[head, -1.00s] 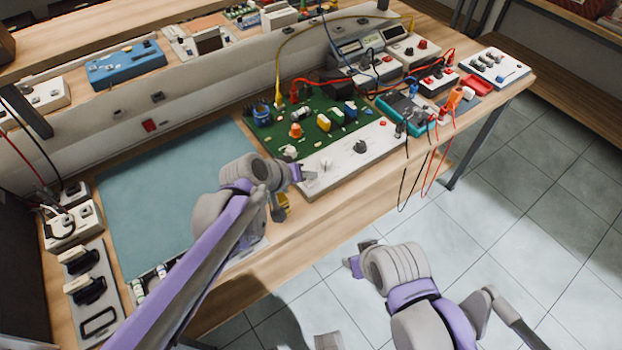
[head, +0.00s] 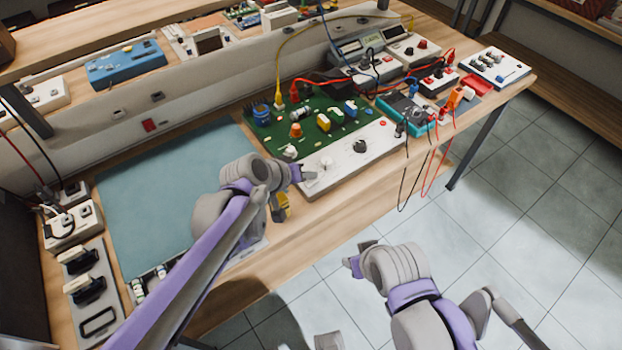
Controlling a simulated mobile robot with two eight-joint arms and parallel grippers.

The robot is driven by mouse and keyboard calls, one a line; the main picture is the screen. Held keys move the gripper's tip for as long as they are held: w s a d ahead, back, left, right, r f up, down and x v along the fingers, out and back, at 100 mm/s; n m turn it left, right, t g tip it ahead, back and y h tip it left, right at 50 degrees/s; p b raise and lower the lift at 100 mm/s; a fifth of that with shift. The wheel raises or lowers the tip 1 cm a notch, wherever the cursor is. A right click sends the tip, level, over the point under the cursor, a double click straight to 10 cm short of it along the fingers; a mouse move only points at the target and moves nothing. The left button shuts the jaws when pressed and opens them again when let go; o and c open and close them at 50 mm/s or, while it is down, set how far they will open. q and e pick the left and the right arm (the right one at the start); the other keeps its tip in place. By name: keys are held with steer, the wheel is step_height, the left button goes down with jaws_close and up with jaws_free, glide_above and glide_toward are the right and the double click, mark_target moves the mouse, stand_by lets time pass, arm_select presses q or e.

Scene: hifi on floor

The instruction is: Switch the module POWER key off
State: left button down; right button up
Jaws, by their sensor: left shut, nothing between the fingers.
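The module is a green circuit board (head: 315,119) with coloured parts, and a white control panel (head: 343,165) along its front edge. The panel carries a dark knob (head: 360,146), a small red part (head: 383,123) and small light pieces near its left end. My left gripper (head: 306,176) is shut and empty, at the panel's left end; I cannot tell if it touches. The POWER key cannot be made out; the gripper may cover it. My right gripper (head: 358,255) hangs over the floor in front of the bench, away from the module; its fingers are too unclear to judge.
A blue-green mat (head: 170,190) lies left of the module. Meters (head: 368,65) and a teal device (head: 407,112) with red and black leads stand to the right and behind. Leads hang over the bench's front edge. A yellow item (head: 281,207) is beside my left gripper.

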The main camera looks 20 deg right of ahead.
mark_target(308, 184)
arm_select(q)
steer(key=shift+f, duration=0.4)
steer(key=shift+r, duration=0.5)
steer(key=shift+r+p, duration=2.35)
steer(key=shift+r, duration=0.7)
